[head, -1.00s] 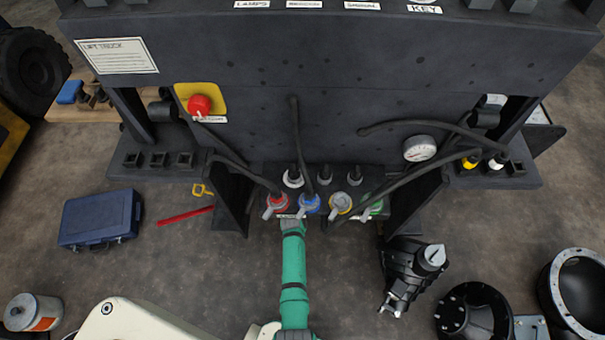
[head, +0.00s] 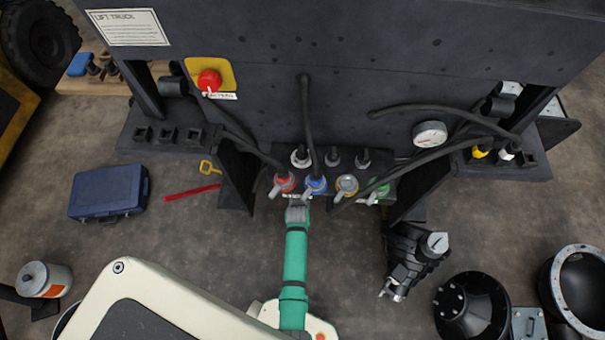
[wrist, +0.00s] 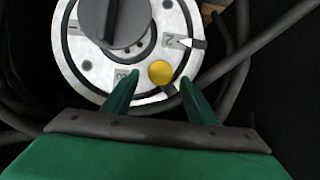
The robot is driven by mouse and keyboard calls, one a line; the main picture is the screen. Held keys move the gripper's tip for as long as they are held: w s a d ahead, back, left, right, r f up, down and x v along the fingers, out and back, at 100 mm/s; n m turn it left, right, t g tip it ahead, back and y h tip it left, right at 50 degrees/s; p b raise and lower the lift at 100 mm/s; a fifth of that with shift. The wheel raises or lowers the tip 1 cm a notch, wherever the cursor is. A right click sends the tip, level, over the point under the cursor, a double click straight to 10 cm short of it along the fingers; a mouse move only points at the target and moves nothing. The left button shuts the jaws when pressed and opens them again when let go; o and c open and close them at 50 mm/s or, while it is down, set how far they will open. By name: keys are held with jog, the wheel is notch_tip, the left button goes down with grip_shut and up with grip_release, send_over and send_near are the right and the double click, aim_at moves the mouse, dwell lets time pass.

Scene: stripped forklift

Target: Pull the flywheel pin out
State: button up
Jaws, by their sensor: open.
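In the wrist view a pale metal disc (wrist: 72,62) with a dark knob (wrist: 114,20) and printed marks fills the upper left. A round yellow piece (wrist: 161,72), which looks like the head of the flywheel pin, sits at the disc's lower right rim. My gripper (wrist: 158,79) has its two green fingers apart, one on each side below the yellow piece. Nothing is clearly held between them. I cannot tell whether the fingertips touch the disc. In the head view my green arm reaches up to the coupler block, and the disc and fingers cannot be made out.
Dark hoses run close around the disc. In the head view, red (head: 283,183), blue (head: 316,185), yellow (head: 347,185) and green (head: 379,192) couplers line the block. A blue case (head: 108,190) lies on the floor at left; black housings (head: 472,308) stand at lower right.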

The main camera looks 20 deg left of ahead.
jog(key=v, duration=0.6)
dwell(0.5)
